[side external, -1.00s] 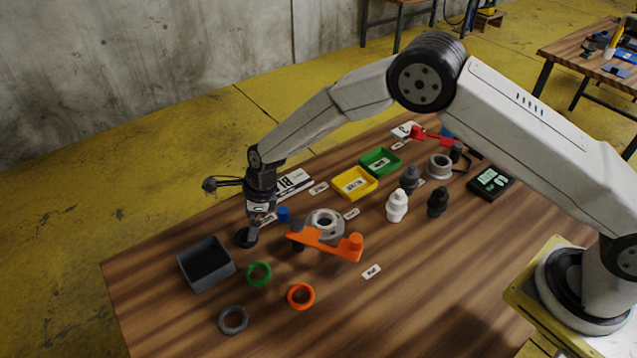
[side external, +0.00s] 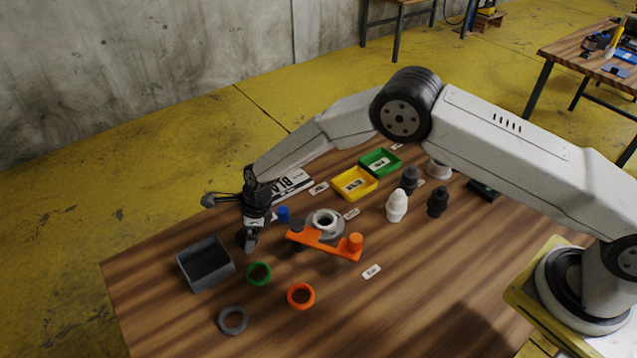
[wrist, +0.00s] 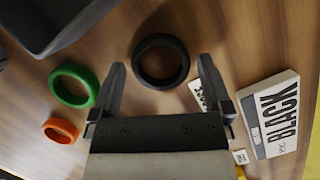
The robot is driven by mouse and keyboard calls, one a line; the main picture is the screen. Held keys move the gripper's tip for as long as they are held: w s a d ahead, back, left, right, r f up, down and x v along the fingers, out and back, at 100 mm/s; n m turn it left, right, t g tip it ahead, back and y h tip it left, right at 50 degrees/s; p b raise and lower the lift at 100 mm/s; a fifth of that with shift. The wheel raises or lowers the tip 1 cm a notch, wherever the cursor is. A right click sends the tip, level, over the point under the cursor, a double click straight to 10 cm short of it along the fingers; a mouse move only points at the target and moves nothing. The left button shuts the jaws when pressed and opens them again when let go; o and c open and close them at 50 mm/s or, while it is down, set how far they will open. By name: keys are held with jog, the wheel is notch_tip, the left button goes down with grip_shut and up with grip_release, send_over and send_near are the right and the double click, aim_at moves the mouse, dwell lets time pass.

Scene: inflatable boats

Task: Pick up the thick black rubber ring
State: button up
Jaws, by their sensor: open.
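The thick black rubber ring (wrist: 138,60) lies flat on the wooden table in the wrist view, beyond and between my fingertips. In the side view the black ring (side external: 240,238) is partly hidden behind my gripper (side external: 250,247). My gripper (wrist: 161,66) is open, with one finger toward each side of the ring, and nothing is between the fingers. The fingers point down at the ring; whether they touch it or the table cannot be told.
A dark grey bin (side external: 207,283), a green ring (side external: 259,274), an orange ring (side external: 301,296) and a grey ring (side external: 233,320) lie nearby. An orange bracket (side external: 325,244) stands right of my gripper. A box marked BLACK (wrist: 272,115) lies close by.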

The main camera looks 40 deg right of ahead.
jog(key=c, duration=1.1)
jog(key=shift+r, duration=0.2)
jog(key=shift+r, duration=0.5)
jog(key=shift+s+d+r, duration=0.9)
jog(key=shift+s+r, duration=1.05)
jog(key=shift+s, duration=0.2)
jog(key=shift+s+d+r, duration=0.95)
jog(key=shift+s+r, duration=1)
jog(key=shift+s, duration=0.2)
jog(key=shift+s+d+r, duration=0.9)
jog(key=shift+s+r, duration=1.05)
jog(key=shift+s, duration=0.2)
